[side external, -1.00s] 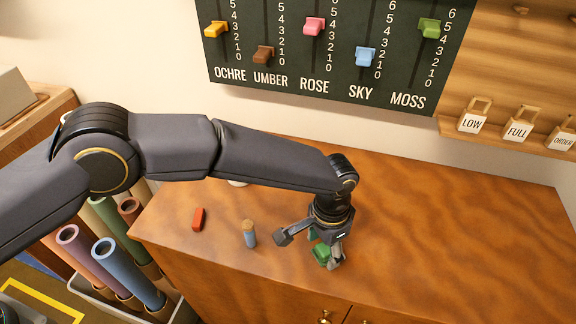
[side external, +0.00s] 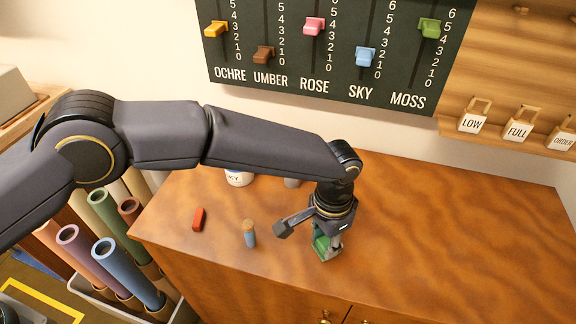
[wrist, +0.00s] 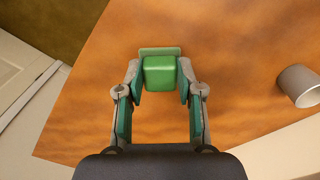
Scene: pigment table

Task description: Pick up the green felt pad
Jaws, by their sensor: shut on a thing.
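The green felt pad (wrist: 160,73) is a small block with a paler green strip along its far edge in the wrist view. My gripper (wrist: 160,78) has a finger on each side of it, both against its sides. In the side view the pad (side external: 321,243) shows low between the fingers of my gripper (side external: 326,248), near the front of the wooden cabinet top (side external: 450,240). The fingers partly hide it there. I cannot tell whether it touches the top.
A red block (side external: 198,219) and a blue cylinder with a tan top (side external: 249,234) stand left of my gripper. A white pot (side external: 239,178) and a grey cup (wrist: 299,86) are farther back. The cabinet top to the right is clear.

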